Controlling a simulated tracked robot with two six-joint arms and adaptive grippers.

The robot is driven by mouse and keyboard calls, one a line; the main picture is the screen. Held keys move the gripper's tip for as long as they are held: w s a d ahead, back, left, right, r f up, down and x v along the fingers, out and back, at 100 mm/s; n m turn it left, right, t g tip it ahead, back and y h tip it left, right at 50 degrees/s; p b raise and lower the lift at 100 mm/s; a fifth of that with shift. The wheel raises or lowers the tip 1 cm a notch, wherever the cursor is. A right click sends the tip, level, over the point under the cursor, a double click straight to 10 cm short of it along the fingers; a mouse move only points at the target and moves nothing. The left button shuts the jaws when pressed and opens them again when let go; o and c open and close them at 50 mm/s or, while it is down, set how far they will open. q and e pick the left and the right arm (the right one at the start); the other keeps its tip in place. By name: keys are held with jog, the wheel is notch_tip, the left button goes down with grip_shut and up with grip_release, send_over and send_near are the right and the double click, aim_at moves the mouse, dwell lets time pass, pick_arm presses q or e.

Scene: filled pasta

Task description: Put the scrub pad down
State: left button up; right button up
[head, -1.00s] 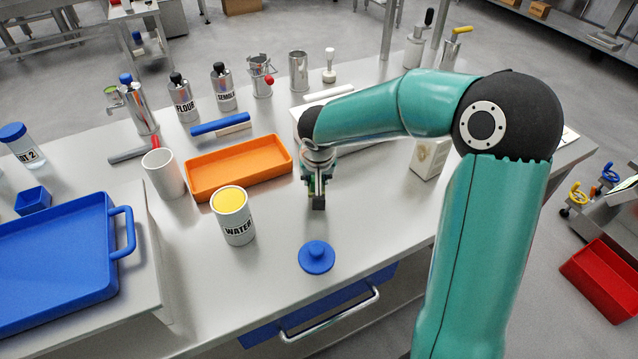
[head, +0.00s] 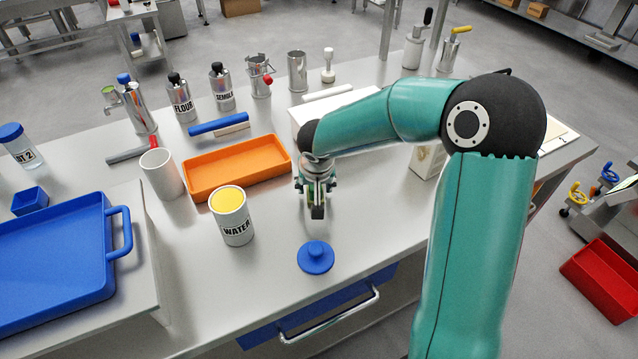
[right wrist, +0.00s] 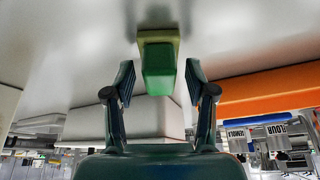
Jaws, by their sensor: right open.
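The scrub pad, a small block with a green part (right wrist: 158,70) and a yellowish part, is in the middle of the right wrist view. Its yellowish end meets the grey worktop, which fills the top of that view. My right gripper (right wrist: 159,85) is open, with one finger on each side of the pad and a visible gap to each. In the head view my right gripper (head: 317,208) points down at the worktop (head: 380,235), right of the orange tray; the pad is mostly hidden there by the fingers. My left gripper is not in view.
A blue lid with a knob (head: 315,257) lies just in front of my right gripper. The orange tray (head: 200,190) and the WATER can (head: 233,222) stand to the left. A white box (head: 428,160) is at the right. The worktop right of the lid is clear.

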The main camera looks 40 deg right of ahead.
jog(key=shift+r, duration=0.2)
jog(key=p+v, duration=0.1)
jog(key=v, duration=1.1)
jog(key=shift+w+f, duration=0.1)
jog(key=shift+f, duration=0.05)
